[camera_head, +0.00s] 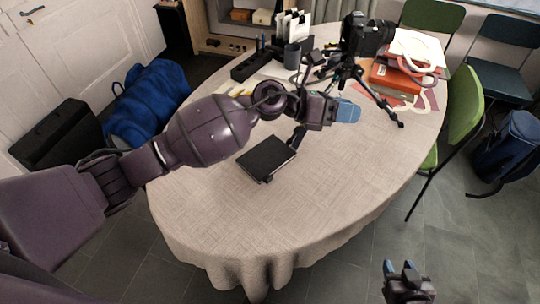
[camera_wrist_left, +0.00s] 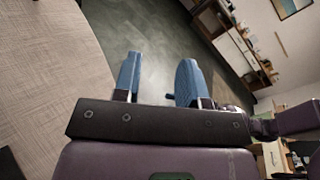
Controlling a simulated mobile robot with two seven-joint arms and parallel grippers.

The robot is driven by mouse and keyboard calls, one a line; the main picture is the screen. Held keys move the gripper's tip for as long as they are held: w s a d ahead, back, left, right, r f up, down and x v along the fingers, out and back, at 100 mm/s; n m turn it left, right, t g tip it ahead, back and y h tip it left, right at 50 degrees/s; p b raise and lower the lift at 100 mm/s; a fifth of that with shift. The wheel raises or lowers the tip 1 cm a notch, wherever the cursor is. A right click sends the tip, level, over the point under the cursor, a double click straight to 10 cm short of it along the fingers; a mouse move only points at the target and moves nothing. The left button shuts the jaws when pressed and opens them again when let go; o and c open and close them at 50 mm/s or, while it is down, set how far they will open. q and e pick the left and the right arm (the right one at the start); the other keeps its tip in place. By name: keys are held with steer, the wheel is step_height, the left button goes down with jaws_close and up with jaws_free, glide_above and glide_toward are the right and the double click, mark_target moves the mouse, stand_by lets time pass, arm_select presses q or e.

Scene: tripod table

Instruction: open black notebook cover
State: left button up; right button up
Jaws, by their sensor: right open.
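The black notebook (camera_head: 265,158) lies on the pale cloth of the round-ended table, below my left arm in the head view. It looks closed. My left gripper (camera_head: 347,110) is above the table, to the right of and apart from the notebook. In the left wrist view its two blue fingers (camera_wrist_left: 158,78) stand apart with nothing between them; the notebook is not seen there. My right gripper (camera_head: 399,266) is low at the bottom right, off the table over the floor, open and empty.
A small dark object (camera_head: 298,136) is beside the notebook. The front tablecloth (camera_head: 300,210) is clear. Green chairs (camera_head: 465,105) stand right.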

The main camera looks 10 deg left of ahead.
arm_select(q)
step_height(320, 180, down, 6)
steer(key=a+m+g+y, duration=0.1)
steer(key=m+g+y, duration=0.1)
steer(key=m+y, duration=0.3)
steer(key=m+y+b, duration=0.3)
steer(key=m+y, duration=0.7)
steer(key=y, duration=0.2)
glide_above(270, 177)
steer(key=shift+f, duration=8.55)
steer(key=shift+f+b, duration=0.9)
steer(key=shift+f, duration=1.4)
steer(key=c, duration=0.3)
arm_select(e)
steer(key=f, duration=0.5)
steer(key=shift+s+a+f, duration=0.1)
steer(key=shift+s+f, duration=0.2)
steer(key=shift+f, duration=0.05)
